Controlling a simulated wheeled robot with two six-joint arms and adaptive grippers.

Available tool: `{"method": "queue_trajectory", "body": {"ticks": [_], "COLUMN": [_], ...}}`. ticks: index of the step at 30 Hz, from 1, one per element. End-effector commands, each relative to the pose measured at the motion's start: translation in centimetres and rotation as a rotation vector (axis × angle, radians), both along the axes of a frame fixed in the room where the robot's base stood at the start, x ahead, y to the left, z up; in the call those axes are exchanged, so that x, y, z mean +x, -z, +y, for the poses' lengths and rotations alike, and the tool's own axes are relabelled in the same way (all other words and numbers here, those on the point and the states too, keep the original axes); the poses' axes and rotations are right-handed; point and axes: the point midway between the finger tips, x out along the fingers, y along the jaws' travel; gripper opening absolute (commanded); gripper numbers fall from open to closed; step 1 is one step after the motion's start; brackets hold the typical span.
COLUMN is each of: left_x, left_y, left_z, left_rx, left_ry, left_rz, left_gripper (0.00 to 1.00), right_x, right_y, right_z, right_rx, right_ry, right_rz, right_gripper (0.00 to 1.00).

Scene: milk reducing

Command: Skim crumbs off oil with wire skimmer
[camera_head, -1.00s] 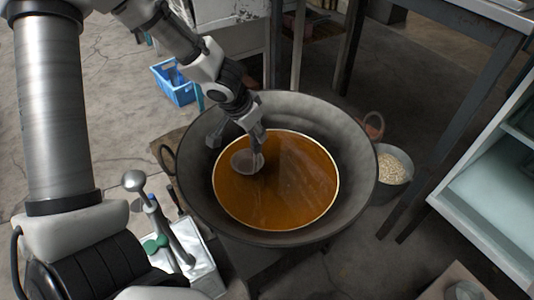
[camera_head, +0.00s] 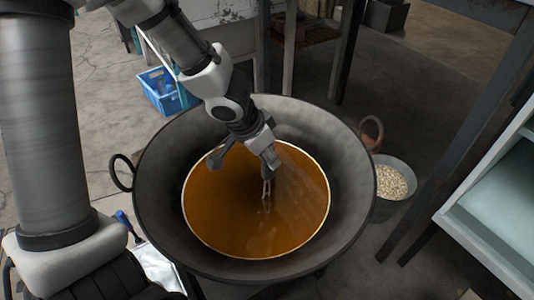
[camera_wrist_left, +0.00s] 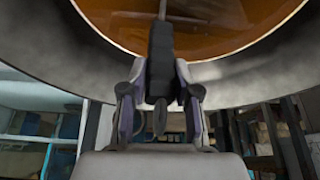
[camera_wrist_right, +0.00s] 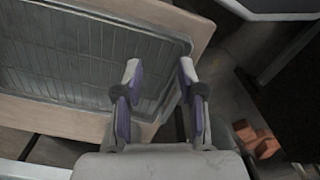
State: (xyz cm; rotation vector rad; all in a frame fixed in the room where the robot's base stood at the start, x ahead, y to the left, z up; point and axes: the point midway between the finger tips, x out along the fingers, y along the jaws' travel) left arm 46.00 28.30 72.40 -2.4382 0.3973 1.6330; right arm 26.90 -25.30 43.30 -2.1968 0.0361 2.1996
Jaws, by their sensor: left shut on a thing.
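A wide dark wok (camera_head: 160,215) holds orange-brown oil (camera_head: 230,215) inside a pale ring. My left gripper (camera_head: 264,165) is above the oil, right of its middle. It is shut on the dark handle of the wire skimmer, and the handle (camera_wrist_left: 161,55) runs ahead toward the oil in the left wrist view. In the head view a thin part of the skimmer (camera_head: 266,192) reaches down to the oil; its round head cannot be made out. My right gripper (camera_wrist_right: 158,80) is open and empty in the right wrist view. No separate crumbs can be made out.
A wire-rack tray with a wooden surround (camera_wrist_right: 195,35) lies below the right gripper. A bucket of pale pieces (camera_head: 392,182) stands right of the wok. A blue crate (camera_head: 165,92) is on the floor behind left. A pale shelf unit (camera_head: 500,205) stands at the right.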

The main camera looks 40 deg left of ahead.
Motion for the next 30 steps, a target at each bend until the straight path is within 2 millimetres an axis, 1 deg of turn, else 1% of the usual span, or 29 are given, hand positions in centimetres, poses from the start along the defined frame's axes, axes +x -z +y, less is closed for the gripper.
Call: {"method": "queue_trajectory", "body": {"ticks": [1, 2, 3, 4, 14, 20, 21, 30], "left_x": [0.0, 0.0, 0.4, 0.8, 4.7, 7.1, 7.0, 7.0], "left_y": [1.2, 1.6, 0.7, 0.4, 0.4, 0.3, -0.4, -4.0], "left_z": [0.0, 0.0, 0.1, 0.2, 0.8, 1.1, 1.1, 1.1], "left_rx": [0.000, 0.000, 0.001, 0.001, 0.000, 0.001, 0.000, -0.001], "left_ry": [-0.001, -0.001, 0.000, 0.000, -0.001, 0.000, 0.000, -0.001], "left_rz": [0.000, 0.000, 0.001, 0.001, 0.002, 0.002, -0.001, -0.001], "left_gripper": [0.00, 0.00, 0.00, 0.00, 0.00, 0.00, 0.00, 0.00], "right_x": [0.0, 0.0, 0.0, -0.1, 0.0, 0.0, 0.0, 0.0], "right_y": [1.2, 1.5, 0.3, -0.3, -3.6, -6.0, -6.5, -9.9], "right_z": [0.0, 0.0, 0.0, 0.0, 0.0, 0.0, 0.0, 0.0], "right_rx": [0.000, 0.000, 0.000, 0.000, 0.000, 0.000, 0.000, 0.000], "right_ry": [0.000, 0.000, 0.000, 0.000, 0.000, 0.000, 0.000, 0.000], "right_rz": [0.000, 0.000, 0.001, 0.001, 0.000, 0.000, 0.000, 0.000], "right_gripper": [0.40, 0.40, 0.40, 0.40, 0.40, 0.40, 0.40, 0.40]}}
